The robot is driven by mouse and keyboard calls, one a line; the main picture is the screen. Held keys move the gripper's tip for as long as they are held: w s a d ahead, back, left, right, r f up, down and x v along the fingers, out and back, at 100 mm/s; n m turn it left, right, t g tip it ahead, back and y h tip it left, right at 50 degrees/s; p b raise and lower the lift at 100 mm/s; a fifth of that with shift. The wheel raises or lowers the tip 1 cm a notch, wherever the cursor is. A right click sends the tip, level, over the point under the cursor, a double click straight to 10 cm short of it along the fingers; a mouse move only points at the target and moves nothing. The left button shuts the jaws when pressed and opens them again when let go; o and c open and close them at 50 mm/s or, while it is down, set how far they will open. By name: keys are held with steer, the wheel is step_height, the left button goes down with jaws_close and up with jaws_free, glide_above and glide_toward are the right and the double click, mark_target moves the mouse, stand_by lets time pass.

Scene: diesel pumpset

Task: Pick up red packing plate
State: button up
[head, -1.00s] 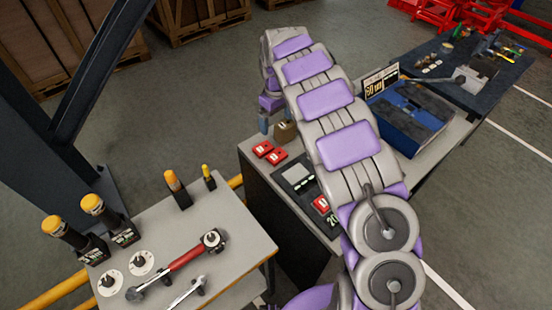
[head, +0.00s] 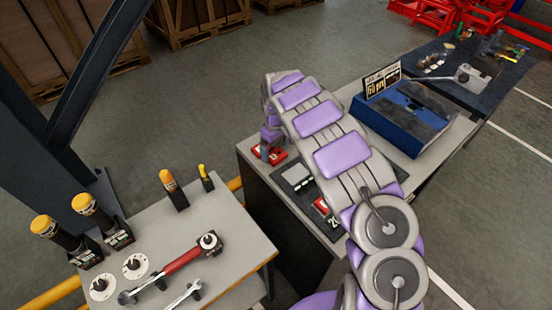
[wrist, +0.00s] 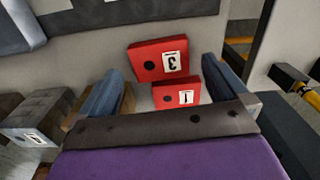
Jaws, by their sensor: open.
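Two red packing plates lie on the grey bench top, side by side. In the wrist view the larger-looking plate (wrist: 146,62), with a label that seems to read 3 upside down, is farther off. The other plate (wrist: 168,97), with a smaller label, is nearer my gripper's palm. My gripper (wrist: 161,70) is open, and both plates show between its blue fingers. In the head view my gripper (head: 268,148) is over the plates (head: 282,151) and hides part of them. I cannot tell its exact height or whether it touches them.
Another red piece (head: 321,205) lies on a dark tray (head: 297,178), partly behind my arm. A blue case (head: 405,120) stands right on the bench. Small blocks (wrist: 40,112) sit beside the left finger in the wrist view. A tool table (head: 215,225) is at front left.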

mark_target(276, 157)
step_height(276, 157, down, 3)
steer(key=shift+r, duration=0.1)
steer(key=shift+r, duration=0.1)
steer(key=c, duration=1.4)
